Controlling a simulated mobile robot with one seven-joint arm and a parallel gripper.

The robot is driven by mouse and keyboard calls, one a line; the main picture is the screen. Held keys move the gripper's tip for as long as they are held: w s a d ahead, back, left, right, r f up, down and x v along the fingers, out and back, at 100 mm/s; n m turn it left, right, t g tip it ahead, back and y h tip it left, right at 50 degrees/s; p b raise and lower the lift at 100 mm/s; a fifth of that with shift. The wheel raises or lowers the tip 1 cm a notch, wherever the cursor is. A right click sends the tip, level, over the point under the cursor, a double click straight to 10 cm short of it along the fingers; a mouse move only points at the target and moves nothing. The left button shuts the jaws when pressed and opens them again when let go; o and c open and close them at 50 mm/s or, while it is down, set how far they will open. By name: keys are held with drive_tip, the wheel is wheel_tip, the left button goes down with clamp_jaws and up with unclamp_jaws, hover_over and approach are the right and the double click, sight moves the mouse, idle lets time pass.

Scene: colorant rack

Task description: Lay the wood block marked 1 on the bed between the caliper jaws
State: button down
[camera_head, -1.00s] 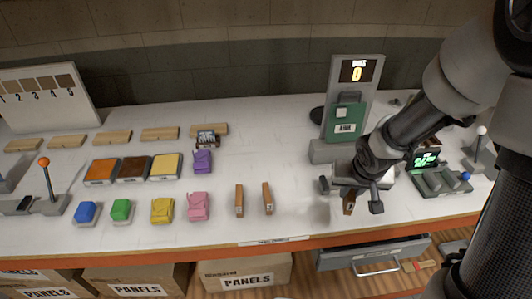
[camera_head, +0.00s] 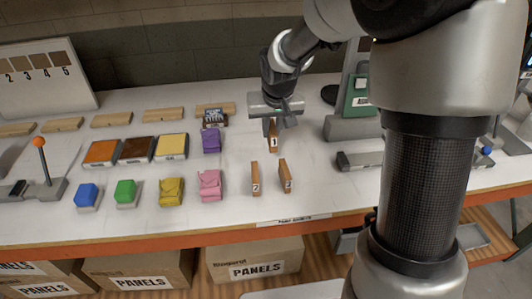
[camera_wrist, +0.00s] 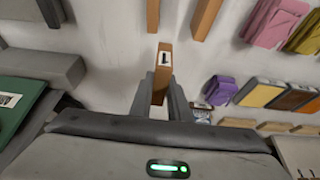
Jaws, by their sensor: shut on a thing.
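My gripper (camera_head: 273,124) is shut on the wood block marked 1 (camera_head: 273,141), which is upright with its number facing the front. It is over the middle of the table, just behind two other wood blocks; whether its lower end touches the table is unclear. In the wrist view the marked block (camera_wrist: 161,72) sits between both fingers (camera_wrist: 160,98). A grey low piece (camera_head: 358,161) and a grey base (camera_head: 352,129) with a green panel (camera_head: 358,95) stand to the right. My arm hides much of that area, and I cannot make out the caliper jaws for sure.
A wood block marked 2 (camera_head: 255,180) and another wood block (camera_head: 285,175) stand near the front edge. Pink (camera_head: 210,186) and purple (camera_head: 211,141) items lie left of my gripper. Bare table lies between my gripper and the grey pieces.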

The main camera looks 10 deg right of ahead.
wheel_tip(320, 180, down, 8)
drive_tip(key=shift+d+f+b, duration=0.1)
drive_tip(key=shift+b, duration=0.4)
drive_tip(key=shift+f, duration=0.1)
drive_tip(key=c, duration=1.7)
unclamp_jaws()
drive_tip(key=shift+o, duration=0.2)
